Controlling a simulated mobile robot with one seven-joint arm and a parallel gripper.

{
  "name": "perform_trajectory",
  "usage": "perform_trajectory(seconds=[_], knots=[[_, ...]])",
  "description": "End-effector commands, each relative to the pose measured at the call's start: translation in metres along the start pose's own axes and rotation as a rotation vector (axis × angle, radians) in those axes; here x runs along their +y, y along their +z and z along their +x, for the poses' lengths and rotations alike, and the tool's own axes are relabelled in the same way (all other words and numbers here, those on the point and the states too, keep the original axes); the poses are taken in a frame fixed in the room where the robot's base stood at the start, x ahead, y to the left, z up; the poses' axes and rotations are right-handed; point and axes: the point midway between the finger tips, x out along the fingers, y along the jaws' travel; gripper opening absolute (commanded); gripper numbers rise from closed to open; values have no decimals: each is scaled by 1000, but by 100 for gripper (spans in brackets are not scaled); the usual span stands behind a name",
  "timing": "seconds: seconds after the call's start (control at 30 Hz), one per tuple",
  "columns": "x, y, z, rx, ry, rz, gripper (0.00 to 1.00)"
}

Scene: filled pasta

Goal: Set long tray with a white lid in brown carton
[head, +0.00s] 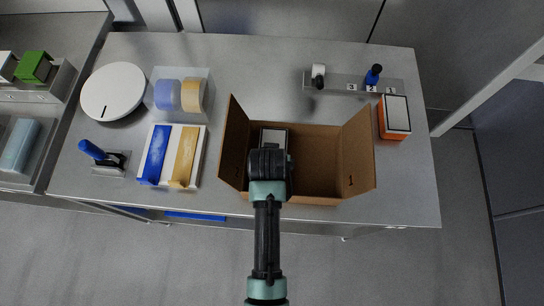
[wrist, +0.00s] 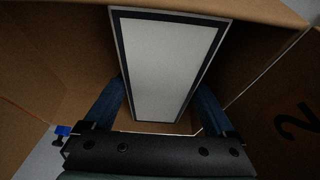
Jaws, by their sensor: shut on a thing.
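The brown carton (head: 318,188) stands open on the metal table in the head view, its flaps spread to left and right. My gripper (wrist: 160,105) is shut on the long tray with a white lid (wrist: 166,62), with one blue finger on each long side. The tray has a dark border around its pale lid. In the head view the far end of the tray (head: 273,137) shows inside the left part of the carton; my gripper and arm hide the rest. The carton walls (wrist: 62,62) surround the tray in the wrist view. Whether the tray touches the carton floor I cannot tell.
The right half of the carton is empty. An orange box with a white top (head: 397,115) stands to its right. A numbered rack (head: 340,83) is behind. A tray with blue and yellow sections (head: 201,150) and a round white container (head: 112,91) are at left.

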Motion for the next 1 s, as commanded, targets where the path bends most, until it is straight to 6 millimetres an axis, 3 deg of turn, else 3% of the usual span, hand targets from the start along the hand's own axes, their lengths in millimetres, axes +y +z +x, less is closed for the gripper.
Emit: perform_trajectory(seconds=[0.17, 0.2, 0.23, 0.63, 1.0], knots=[[0, 1, 3, 2, 0, 0, 18], [0, 1, 2, 1, 0, 0, 97], [0, 1, 2, 1, 0, 0, 100], [0, -1, -9, 3, 0, 0, 100], [0, -1, -76, 4, 0, 0, 100]])
